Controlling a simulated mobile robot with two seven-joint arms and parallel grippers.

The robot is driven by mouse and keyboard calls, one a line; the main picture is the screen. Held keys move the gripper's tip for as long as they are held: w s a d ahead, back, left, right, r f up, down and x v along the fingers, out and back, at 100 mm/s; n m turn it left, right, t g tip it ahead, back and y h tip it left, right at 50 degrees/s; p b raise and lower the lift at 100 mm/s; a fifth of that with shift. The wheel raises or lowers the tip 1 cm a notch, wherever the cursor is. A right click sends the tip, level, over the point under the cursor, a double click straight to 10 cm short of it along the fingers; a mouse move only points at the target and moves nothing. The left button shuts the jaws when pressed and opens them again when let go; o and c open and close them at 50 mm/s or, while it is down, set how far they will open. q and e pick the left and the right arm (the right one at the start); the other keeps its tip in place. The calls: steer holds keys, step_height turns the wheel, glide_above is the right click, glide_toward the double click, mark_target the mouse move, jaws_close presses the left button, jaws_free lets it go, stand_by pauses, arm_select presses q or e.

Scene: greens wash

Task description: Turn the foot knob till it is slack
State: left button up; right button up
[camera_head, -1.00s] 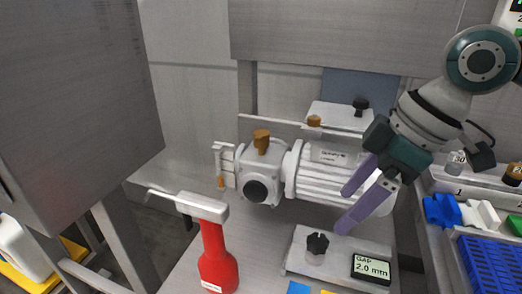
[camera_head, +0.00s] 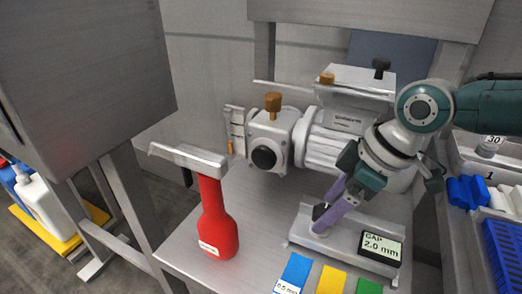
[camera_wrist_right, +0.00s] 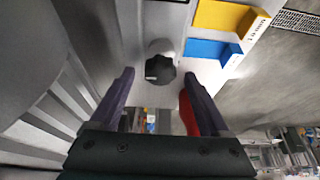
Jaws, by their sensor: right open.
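A black lobed knob (camera_head: 319,211) stands on a pale metal plate (camera_head: 299,238) on the bench, in front of the motor unit. My right gripper (camera_head: 324,212) is low over this knob with its purple fingers pointing down, partly hiding it. In the right wrist view the knob (camera_wrist_right: 160,69) lies just ahead of and between the two spread fingertips (camera_wrist_right: 159,77). The fingers look open, and I cannot tell whether they touch the knob. A display (camera_head: 381,246) beside it reads GAP 2.0 mm. My left gripper is out of view.
The motor (camera_head: 318,147) with an orange knob (camera_head: 273,104) stands behind. A red-handled tool (camera_head: 218,215) stands left on the bench. Blue (camera_head: 294,272), yellow (camera_head: 331,280) and green (camera_head: 368,287) strips lie in front. A blue basket (camera_head: 504,246) is at right.

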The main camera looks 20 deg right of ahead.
steer(key=shift+f, duration=0.15)
steer(key=shift+c, duration=0.2)
jaws_close()
stand_by(0.4)
